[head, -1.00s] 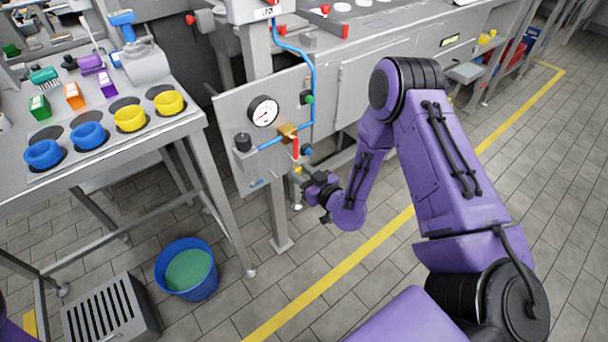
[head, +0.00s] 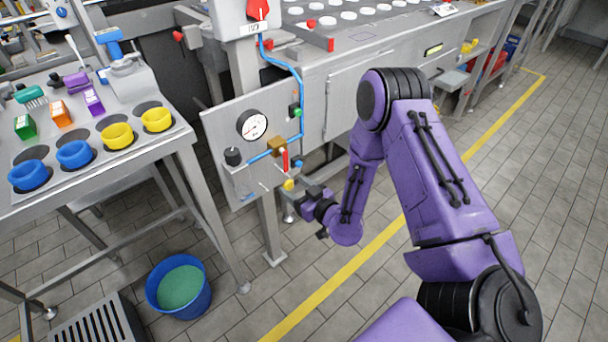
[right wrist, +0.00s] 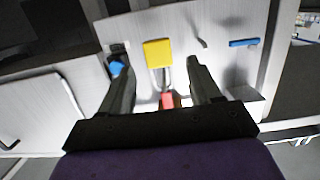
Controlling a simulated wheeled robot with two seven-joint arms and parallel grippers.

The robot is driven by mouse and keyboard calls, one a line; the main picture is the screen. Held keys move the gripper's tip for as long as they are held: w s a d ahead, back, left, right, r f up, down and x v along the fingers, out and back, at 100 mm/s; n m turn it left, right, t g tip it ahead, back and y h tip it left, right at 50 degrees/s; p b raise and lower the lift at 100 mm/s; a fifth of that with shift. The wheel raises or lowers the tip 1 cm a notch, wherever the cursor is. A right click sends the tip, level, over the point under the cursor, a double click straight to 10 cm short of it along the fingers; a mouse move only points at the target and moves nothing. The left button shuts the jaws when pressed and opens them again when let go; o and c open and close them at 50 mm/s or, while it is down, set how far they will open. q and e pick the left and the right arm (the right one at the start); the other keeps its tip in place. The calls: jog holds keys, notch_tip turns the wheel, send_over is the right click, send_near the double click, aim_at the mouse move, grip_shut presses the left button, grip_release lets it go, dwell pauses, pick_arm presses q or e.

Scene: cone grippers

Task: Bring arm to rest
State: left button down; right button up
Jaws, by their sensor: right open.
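My right arm is purple and bent, and its gripper (head: 304,203) is low in front of the grey panel (head: 222,133). In the right wrist view the two dark fingers (right wrist: 157,78) are spread, with nothing held between them. Beyond them show a yellow block (right wrist: 158,54) and a red piece (right wrist: 168,100), apparently fittings on the panel. In the head view the panel bears a round gauge (head: 252,125), a brass valve with a red handle (head: 285,160) and a blue pipe (head: 300,92). Whether the fingers touch any fitting cannot be told. My left gripper is not in view.
A steel table (head: 110,182) with blue and yellow cups stands at the left. A blue bucket (head: 207,300) and a grated box (head: 90,325) are on the floor below. A grey counter (head: 345,60) runs behind the panel. Tiled floor with a yellow line is free at the right.

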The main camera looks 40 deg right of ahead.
jog(key=s+f+m+g+h+p, duration=0.1)
jog(key=s+g, duration=0.3)
jog(key=s, duration=0.6)
jog(key=s+a+f+m+g+h+p, duration=0.1)
jog(key=s+f+m+g+p, duration=0.3)
jog(key=s, duration=0.6)
jog(key=s+f+m+g+h+p, duration=0.2)
jog(key=s+g, duration=0.3)
jog(key=s, duration=0.5)
jog(key=shift+s+a+f+m+h+p, duration=0.2)
jog(key=shift+a+m+h+p, duration=0.15)
jog(key=shift+p, duration=0.35)
